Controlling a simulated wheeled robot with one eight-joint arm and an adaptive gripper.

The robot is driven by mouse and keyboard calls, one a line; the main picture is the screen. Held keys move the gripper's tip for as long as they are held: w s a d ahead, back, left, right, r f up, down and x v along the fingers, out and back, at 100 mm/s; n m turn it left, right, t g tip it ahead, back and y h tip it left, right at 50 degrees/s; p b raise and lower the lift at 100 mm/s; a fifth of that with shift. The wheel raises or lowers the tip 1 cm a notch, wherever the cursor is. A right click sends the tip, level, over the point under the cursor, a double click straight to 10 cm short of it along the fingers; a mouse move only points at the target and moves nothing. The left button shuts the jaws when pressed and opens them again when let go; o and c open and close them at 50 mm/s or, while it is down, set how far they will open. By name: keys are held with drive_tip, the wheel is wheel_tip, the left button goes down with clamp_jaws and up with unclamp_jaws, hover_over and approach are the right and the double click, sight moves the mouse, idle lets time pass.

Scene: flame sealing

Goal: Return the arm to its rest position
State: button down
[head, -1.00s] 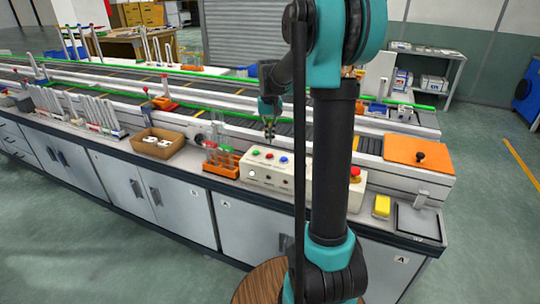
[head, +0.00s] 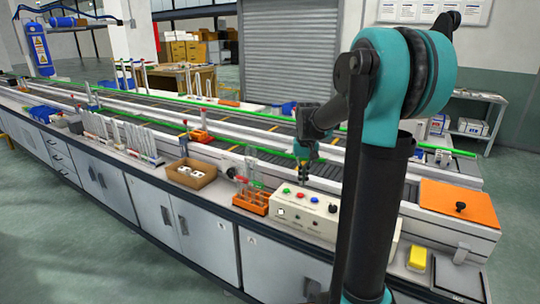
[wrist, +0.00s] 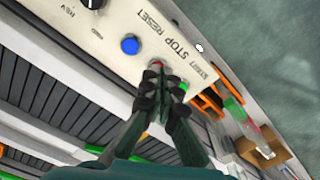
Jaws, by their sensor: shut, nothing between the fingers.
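My gripper (head: 304,177) is at the end of my teal and black arm, which rises in the right half of the head view. The fingers point down above the buttons of a cream control box (head: 318,222). In the wrist view the closed fingers (wrist: 158,76) overlap the STOP area of the box (wrist: 205,50) and partly hide a red button. Nothing shows between them. A blue button (wrist: 129,45) is clear beside them. I cannot tell for sure whether the fingertips touch the box.
An orange tube rack (head: 250,204) stands left of the box, with a cardboard box (head: 190,176) farther left. A yellow block (head: 418,258) and an orange plate (head: 459,203) are at right. Conveyor lanes run behind. Open floor (head: 65,240) lies in front of the bench.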

drive_tip(key=s+f+t, duration=0.1)
drive_tip(key=s+f, duration=0.3)
drive_tip(key=s, duration=0.4)
drive_tip(key=s+f+t, duration=0.1)
drive_tip(key=s+f, duration=0.3)
drive_tip(key=s, duration=0.4)
drive_tip(key=s+f+n+t, duration=0.1)
drive_tip(key=s+f, duration=0.3)
drive_tip(key=s, duration=0.4)
drive_tip(key=shift+a+f+t, duration=0.15)
drive_tip(key=shift+a+t, duration=0.15)
drive_tip(key=shift+a, duration=0.05)
drive_tip(key=shift+w, duration=0.1)
